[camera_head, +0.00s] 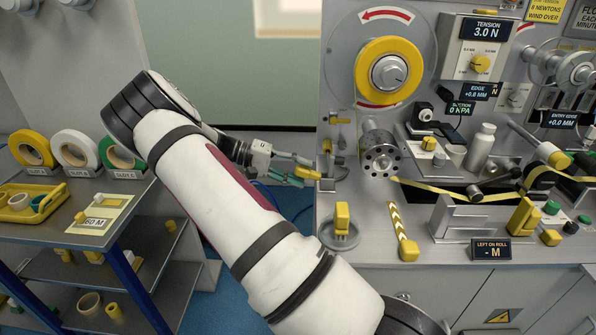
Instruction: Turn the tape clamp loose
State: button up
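My gripper (307,172) reaches right from the end of my arm to the left edge of the grey coating machine. Its two teal-padded fingers stand apart. A small yellow handle (308,174) shows at the fingertips, at the machine's edge; I cannot tell whether the fingers touch it. Another yellow part (327,146) sits just above on the machine's edge. Neither part is labelled, so I cannot tell for certain which is the tape clamp. The yellow tape (432,188) runs from beside the perforated roller (379,157) to the right.
The yellow supply roll (389,71) is above the roller. A yellow block (342,215) on a round dish and a striped lever (402,231) stand on the machine's front ledge. A shelf cart (130,200) with tape rolls is at left.

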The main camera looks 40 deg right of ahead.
jog(key=v, duration=1.2)
dwell(0.6)
